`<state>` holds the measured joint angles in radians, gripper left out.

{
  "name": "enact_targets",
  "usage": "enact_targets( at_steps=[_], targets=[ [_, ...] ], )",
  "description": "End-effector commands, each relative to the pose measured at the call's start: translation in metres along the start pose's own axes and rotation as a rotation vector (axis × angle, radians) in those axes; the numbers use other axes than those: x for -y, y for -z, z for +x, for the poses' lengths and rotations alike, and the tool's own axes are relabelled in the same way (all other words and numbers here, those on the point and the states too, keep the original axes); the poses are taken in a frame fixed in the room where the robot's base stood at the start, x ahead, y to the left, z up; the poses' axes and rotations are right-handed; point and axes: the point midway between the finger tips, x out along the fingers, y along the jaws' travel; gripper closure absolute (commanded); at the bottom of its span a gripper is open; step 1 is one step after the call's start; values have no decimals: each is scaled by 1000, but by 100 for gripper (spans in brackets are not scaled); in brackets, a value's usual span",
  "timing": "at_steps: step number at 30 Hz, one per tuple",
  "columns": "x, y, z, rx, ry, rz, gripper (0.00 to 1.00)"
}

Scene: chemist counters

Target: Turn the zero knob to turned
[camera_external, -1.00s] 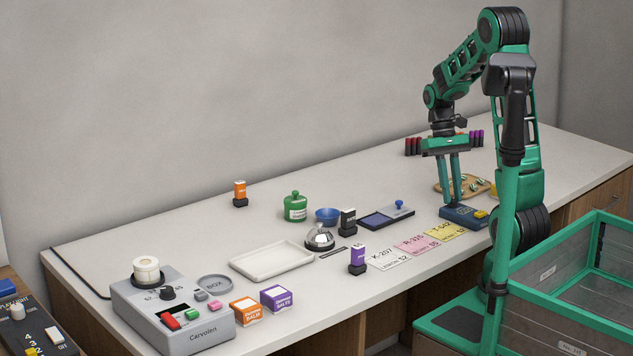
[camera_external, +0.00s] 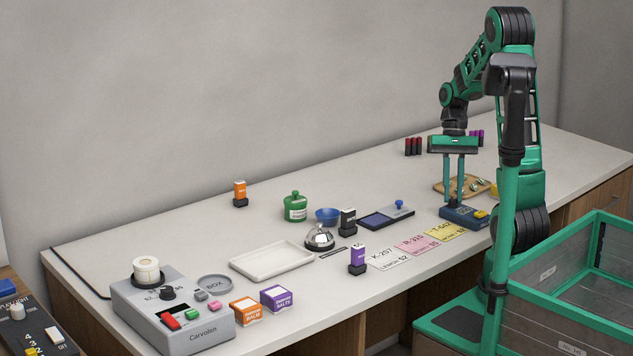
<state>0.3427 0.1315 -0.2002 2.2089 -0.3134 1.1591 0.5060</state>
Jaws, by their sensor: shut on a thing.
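A small dark blue device (camera_external: 478,224) with a yellow button stands near the counter's front edge, at the right. My gripper (camera_external: 453,203) points straight down, with its two green fingers at the left part of this device. The fingertips are shut on a small part on top of it, which I take to be the zero knob. The fingers hide the knob, so its angle and marking cannot be read.
Yellow, pink and white cards (camera_external: 437,228) lie just left of the device. A wooden board (camera_external: 443,187) with small items lies behind it. Dark red and purple bottles (camera_external: 413,146) stand farther back. A grey Carvolen machine (camera_external: 200,342) is far left.

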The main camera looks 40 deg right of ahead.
Motion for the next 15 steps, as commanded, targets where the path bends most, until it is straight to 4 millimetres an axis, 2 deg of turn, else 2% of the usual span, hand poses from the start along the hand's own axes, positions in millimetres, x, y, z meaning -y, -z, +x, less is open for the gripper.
enact_targets(
  at_steps=[6, 7, 9, 15],
  targets=[
    [3, 1, -2, -8, 3, -10, 100],
    [3, 1, -2, -8, 3, -10, 80],
    [3, 1, -1, -7, 3, -9, 64],
    [2, 0, -1, -4, 1, -6, 64]
  ],
)
